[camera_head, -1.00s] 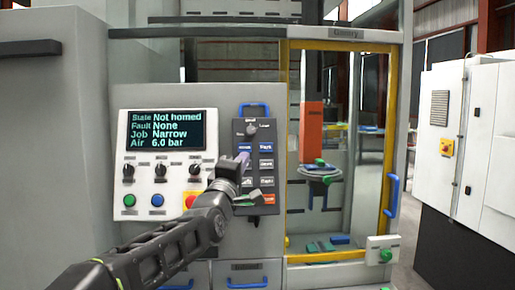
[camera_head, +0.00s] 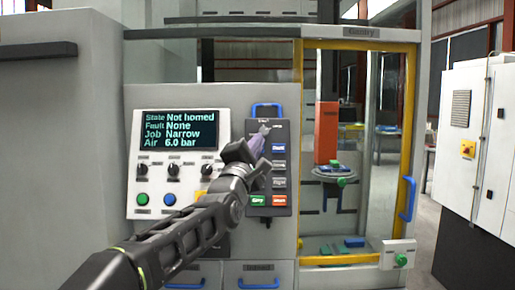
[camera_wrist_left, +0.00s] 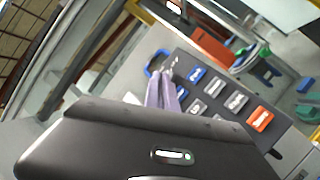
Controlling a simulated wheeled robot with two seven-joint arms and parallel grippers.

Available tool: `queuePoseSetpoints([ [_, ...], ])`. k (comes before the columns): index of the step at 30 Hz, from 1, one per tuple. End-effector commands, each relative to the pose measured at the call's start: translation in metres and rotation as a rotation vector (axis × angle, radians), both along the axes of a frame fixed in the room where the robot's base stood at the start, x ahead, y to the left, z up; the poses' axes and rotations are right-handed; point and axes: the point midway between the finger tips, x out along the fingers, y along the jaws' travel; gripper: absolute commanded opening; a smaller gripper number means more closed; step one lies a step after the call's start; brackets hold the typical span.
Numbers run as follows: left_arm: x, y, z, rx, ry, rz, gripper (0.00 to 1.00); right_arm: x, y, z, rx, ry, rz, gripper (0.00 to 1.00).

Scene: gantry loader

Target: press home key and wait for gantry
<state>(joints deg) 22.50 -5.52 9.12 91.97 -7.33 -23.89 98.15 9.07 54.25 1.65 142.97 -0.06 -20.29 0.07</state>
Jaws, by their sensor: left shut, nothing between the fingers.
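The screen (camera_head: 180,130) reads State Not homed, Fault None, Job Narrow, Air 6.0 bar. To its right is the dark key panel (camera_head: 284,185) with a blue handle, blue and grey keys, a green key and a red key. My left gripper (camera_head: 259,140) is shut and empty, its purple-grey fingers in front of the panel's upper left, covering keys there. I cannot tell if they touch. A blue key (camera_head: 279,148) shows right of the fingers; I cannot read which is home. In the left wrist view the fingertips (camera_wrist_left: 165,80) are beside blue keys (camera_wrist_left: 196,74). My right gripper is out of view.
Behind the yellow-framed door (camera_head: 410,130) the gantry's orange column (camera_head: 327,132) stands above a round plate (camera_head: 331,172). Knobs and buttons (camera_head: 172,170) sit below the screen, near my left arm. A white cabinet (camera_head: 480,140) stands at the right.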

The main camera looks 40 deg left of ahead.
Motion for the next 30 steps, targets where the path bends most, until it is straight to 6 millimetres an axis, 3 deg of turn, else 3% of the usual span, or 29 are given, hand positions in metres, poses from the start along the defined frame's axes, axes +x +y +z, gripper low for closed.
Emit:
queuePoseSetpoints([
  [12,0.039,0.031,-0.015,-0.001,0.004,0.002,0.00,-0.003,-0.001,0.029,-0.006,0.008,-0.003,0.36],
  [21,0.057,0.044,-0.027,0.000,0.002,0.001,0.00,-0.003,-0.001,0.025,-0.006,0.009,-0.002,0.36],
  [30,0.059,0.045,-0.027,-0.001,0.001,0.001,0.00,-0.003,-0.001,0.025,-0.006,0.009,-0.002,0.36],
])
